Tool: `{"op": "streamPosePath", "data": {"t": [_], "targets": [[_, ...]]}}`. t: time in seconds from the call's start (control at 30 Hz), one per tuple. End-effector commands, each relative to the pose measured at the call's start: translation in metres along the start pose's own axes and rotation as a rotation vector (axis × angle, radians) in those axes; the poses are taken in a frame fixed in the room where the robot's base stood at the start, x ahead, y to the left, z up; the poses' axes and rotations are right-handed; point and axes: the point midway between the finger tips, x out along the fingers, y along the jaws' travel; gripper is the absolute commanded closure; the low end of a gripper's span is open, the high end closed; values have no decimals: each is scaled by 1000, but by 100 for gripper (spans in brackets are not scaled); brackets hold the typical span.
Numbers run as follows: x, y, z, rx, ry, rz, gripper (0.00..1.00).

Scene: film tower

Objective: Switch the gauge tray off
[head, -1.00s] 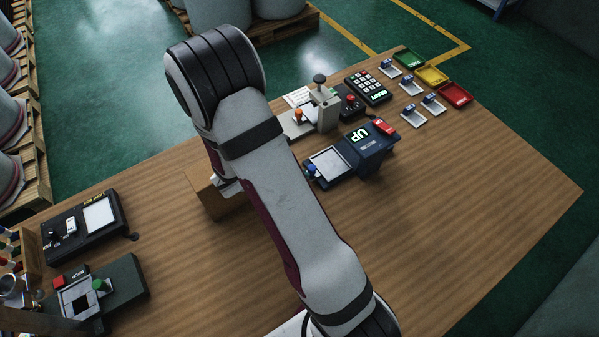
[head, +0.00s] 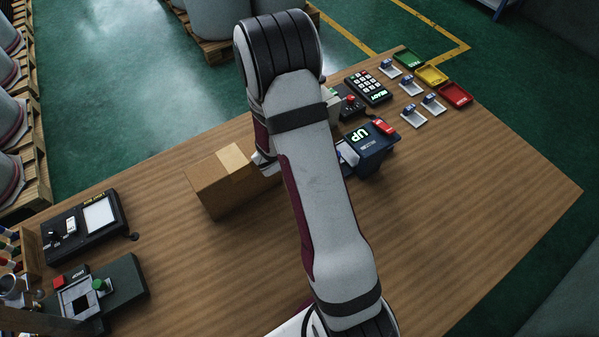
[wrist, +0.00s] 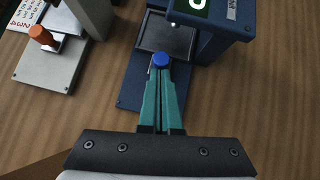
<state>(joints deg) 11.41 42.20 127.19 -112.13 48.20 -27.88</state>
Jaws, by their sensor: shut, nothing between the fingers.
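A dark blue device with a green UP display (head: 362,136) and a red part on top stands on the table, partly behind my arm in the head view. In the wrist view its flat framed plate (wrist: 165,36) looks dark; in the head view only a pale patch shows beside my arm. A round blue knob (wrist: 160,59) sits at the plate's near edge. My gripper (wrist: 161,70) is shut and empty, with its teal fingertips right at the knob. I cannot tell whether they touch it. The head view hides my gripper behind my arm.
A grey stand with an orange knob (wrist: 41,35) is left of the device. A cardboard box (head: 225,180) is left of my arm. A keypad (head: 368,87) and coloured trays (head: 432,75) lie behind. The table's right front is clear.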

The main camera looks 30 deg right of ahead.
Motion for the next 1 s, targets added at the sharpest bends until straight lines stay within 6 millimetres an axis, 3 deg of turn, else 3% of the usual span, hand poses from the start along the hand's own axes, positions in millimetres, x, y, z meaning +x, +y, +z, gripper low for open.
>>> {"op": "streamPosePath", "data": {"t": [0.13, 0.27, 0.37, 0.7, 1.0], "targets": [[1, -1, 3, 10, -8, -5, 100], [-11, 0, -9, 6, -7, -2, 100], [-28, 1, -27, -2, -3, 3, 100], [-107, 2, -28, 1, -1, 5, 100], [-129, 1, -28, 0, -1, 1, 100]]}}
